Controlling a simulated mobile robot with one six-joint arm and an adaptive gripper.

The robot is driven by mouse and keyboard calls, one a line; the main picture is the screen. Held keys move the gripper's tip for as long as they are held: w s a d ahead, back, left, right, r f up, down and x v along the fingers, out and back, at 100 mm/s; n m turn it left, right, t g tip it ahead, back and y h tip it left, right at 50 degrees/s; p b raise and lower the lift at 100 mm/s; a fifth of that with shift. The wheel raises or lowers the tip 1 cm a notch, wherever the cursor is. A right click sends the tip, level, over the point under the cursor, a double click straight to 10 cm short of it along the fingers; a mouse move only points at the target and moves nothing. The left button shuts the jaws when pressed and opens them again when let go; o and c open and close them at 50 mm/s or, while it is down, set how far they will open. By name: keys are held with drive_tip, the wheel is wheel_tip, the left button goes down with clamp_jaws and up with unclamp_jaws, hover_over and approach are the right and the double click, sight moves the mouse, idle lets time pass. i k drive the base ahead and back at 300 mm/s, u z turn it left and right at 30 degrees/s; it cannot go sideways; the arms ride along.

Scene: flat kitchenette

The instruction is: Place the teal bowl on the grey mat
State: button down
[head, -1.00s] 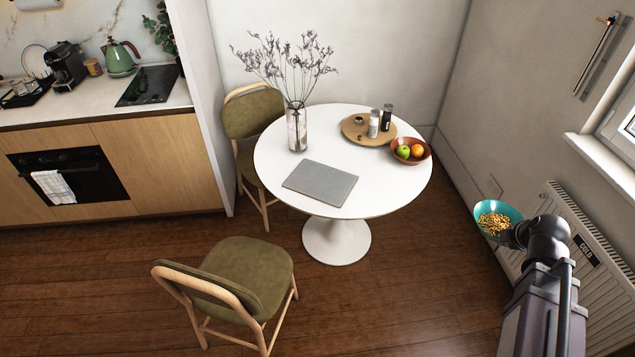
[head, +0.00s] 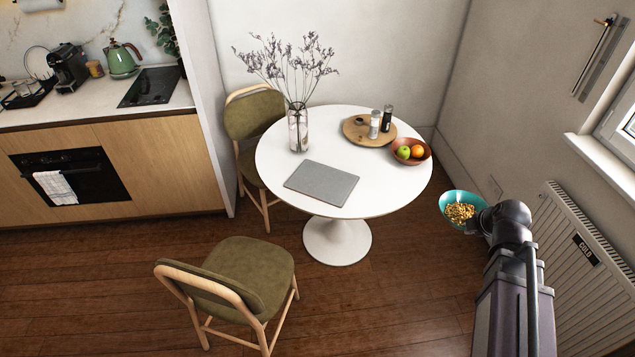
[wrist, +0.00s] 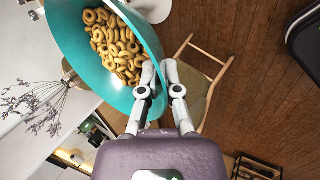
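The teal bowl (head: 446,199) is full of ring-shaped cereal and hangs in the air at the end of my arm, right of the round table. It also shows in the wrist view (wrist: 150,40). My gripper (wrist: 160,68) is shut on the bowl's rim, one finger on each side of the wall. In the head view the fingers are hidden behind my wrist. The grey mat (head: 321,183) lies flat and empty near the front of the white table (head: 275,172).
On the table stand a glass vase with dry stems (head: 298,128), a wooden tray (head: 352,135) with shakers, and a brown fruit bowl (head: 424,158) near the right edge. Chairs (head: 235,275) stand in front and at back left. A radiator (head: 578,262) is at right.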

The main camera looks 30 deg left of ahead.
sight(315, 177)
drive_tip(key=u, duration=1.3)
drive_tip(key=i, duration=0.95)
drive_tip(key=k, duration=0.7)
